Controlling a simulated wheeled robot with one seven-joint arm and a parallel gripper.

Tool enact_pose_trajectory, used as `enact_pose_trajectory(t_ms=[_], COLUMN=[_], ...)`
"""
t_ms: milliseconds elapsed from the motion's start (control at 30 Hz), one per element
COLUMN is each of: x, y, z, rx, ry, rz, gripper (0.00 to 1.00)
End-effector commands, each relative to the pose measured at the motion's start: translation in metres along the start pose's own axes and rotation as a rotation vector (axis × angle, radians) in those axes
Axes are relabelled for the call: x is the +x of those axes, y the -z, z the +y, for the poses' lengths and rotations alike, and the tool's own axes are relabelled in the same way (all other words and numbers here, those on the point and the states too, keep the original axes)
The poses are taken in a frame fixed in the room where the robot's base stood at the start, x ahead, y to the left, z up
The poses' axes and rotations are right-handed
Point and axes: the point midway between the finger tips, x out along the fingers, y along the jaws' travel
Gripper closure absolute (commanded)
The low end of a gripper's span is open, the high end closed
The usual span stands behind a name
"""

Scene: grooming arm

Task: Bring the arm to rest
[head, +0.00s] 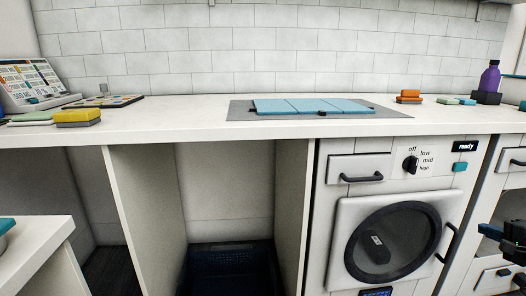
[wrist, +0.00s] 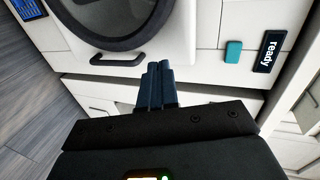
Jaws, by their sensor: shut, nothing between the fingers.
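My gripper (wrist: 157,85) shows in the wrist view with its dark blue fingers together and nothing between them.
The white counter (head: 190,124) carries a blue folded panel (head: 312,105) on a grey mat, yellow and orange blocks and a purple bottle (head: 490,77). A dark basket (head: 232,262) stands below. A white surface (head: 35,240) juts in at lower left.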

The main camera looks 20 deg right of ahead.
Motion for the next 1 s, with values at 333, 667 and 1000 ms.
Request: enact_pose_trajectory(t_ms=[333,667,1000], x=[-0.003,-0.087,-0.218], y=[-0.179,-0.313,-0.396], z=[0.122,0.192,0.206], rx=[-0.250,-0.582,-0.968], ry=[-0.113,-0.154,-0.099], rz=[0.014,0.001,-0.048], gripper=[1.00,1.00,1.00])
